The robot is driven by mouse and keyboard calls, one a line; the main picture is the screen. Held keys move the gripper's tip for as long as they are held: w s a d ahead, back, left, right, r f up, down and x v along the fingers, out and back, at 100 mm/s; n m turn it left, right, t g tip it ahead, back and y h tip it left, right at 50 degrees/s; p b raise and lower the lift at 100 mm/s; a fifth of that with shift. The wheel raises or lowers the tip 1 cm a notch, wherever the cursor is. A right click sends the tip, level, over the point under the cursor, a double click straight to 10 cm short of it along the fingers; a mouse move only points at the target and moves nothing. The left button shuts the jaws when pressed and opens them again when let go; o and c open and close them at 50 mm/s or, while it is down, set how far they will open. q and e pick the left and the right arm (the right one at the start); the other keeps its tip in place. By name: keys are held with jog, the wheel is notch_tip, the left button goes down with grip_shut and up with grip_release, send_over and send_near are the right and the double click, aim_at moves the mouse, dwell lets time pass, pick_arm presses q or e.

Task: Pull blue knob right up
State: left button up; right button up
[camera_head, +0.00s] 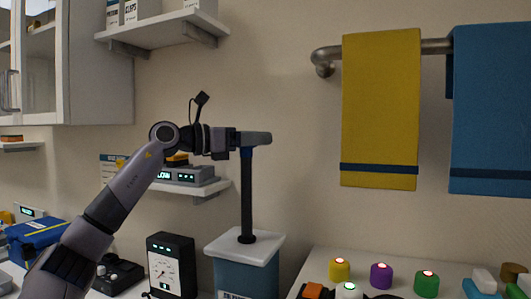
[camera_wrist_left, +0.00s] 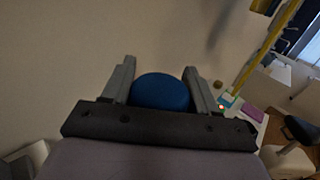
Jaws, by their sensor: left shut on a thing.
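The blue knob (camera_wrist_left: 160,92) sits between the two fingers of my left gripper (camera_wrist_left: 160,85) in the left wrist view, showing as a rounded blue top. In the head view my left gripper (camera_head: 256,139) is shut on it from the left, with the fingers level. A little of the knob's blue shows just below the fingers. A black upright rod (camera_head: 248,195) runs down from it to a box with a white top (camera_head: 262,247) and blue sides. The rod looks vertical. My right gripper is not in view.
A yellow towel (camera_head: 381,110) and a blue towel (camera_head: 490,110) hang on a rail at the right. A small shelf (camera_head: 188,188) with a grey device is behind my arm. A black gauge box (camera_head: 172,265) stands left of the rod's box. Coloured buttons sit on the lower-right white surface (camera_head: 318,262).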

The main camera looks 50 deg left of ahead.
pick_arm(q)
jog(key=shift+s+a+r, duration=0.1)
jog(key=shift+r, duration=0.65)
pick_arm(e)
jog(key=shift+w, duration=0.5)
pick_arm(q)
jog(key=shift+s+r, duration=0.1)
jog(key=o, duration=1.4)
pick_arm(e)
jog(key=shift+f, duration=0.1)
pick_arm(q)
jog(key=shift+f, duration=0.25)
